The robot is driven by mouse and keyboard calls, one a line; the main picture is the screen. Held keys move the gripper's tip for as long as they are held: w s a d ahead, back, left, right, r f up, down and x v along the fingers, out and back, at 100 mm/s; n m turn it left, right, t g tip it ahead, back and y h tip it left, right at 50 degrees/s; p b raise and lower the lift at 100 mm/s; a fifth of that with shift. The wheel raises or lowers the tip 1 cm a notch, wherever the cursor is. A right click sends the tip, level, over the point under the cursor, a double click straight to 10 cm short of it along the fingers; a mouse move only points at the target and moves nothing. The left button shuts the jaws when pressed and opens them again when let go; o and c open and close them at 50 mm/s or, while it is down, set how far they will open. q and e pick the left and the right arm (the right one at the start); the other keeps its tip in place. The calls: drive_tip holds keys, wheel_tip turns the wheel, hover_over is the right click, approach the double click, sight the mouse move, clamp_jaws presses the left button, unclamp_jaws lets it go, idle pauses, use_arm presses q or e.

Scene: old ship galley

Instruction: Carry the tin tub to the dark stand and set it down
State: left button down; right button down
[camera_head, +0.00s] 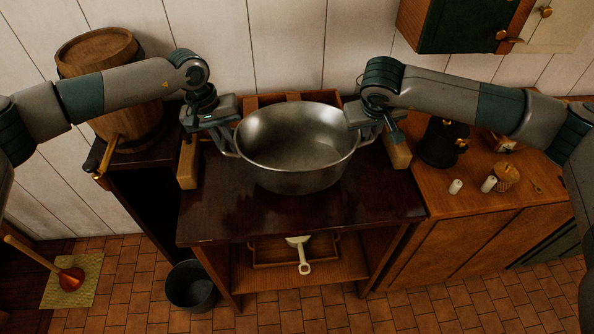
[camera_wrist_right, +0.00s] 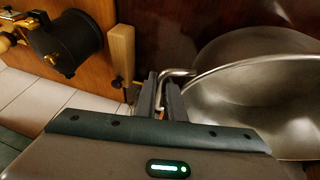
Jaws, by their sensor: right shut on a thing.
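The tin tub (camera_head: 297,150) is a wide, empty oval metal basin, upright, over the dark stand (camera_head: 330,214) near its back. I cannot tell whether its base touches the top. My right gripper (camera_head: 369,131) is shut on the tub's right handle; in the right wrist view the fingers (camera_wrist_right: 165,92) hold the handle beside the tub's rim (camera_wrist_right: 240,68). My left gripper (camera_head: 226,136) is at the tub's left handle; its fingers are too small and hidden to tell whether they are shut.
A wooden barrel (camera_head: 120,85) stands at left. A wooden counter (camera_head: 455,205) at right holds a black grinder (camera_head: 438,142) and white shakers (camera_head: 488,184). Wooden blocks (camera_head: 188,165) flank the tub. A bucket (camera_head: 191,288) and plunger (camera_head: 70,279) are on the floor. The stand's front is clear.

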use_arm(q)
drive_tip(key=shift+a, duration=0.15)
use_arm(e)
drive_tip(key=shift+d+r, duration=0.1)
drive_tip(key=shift+d, duration=0.05)
use_arm(q)
drive_tip(key=shift+f, duration=0.1)
